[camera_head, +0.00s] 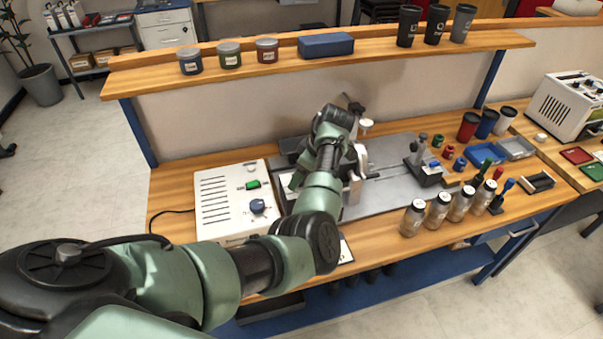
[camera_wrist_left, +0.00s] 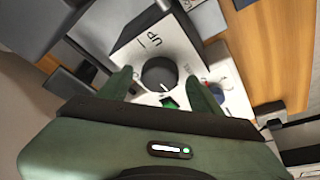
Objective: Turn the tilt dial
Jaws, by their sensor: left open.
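In the left wrist view a round black dial (camera_wrist_left: 158,73) with a white pointer mark sits on the white face of a small dark-sided box (camera_wrist_left: 145,48). Dark lettering shows on the face beside the dial. My left gripper (camera_wrist_left: 160,80) is open, with one green finger on each side of the dial. I cannot tell whether the fingers touch it. A green part (camera_wrist_left: 170,102) lies just below the dial, partly hidden by the gripper. In the head view my left arm reaches over the bench and hides most of the box. My right gripper is not in view.
A white control box (camera_head: 223,195) with a green switch and blue knob stands left of my arm. Several clear jars (camera_head: 437,211) line the bench's front right. A wooden shelf (camera_head: 390,52) carrying tins and cups spans the back. A grey metal plate (camera_head: 385,187) lies mid-bench.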

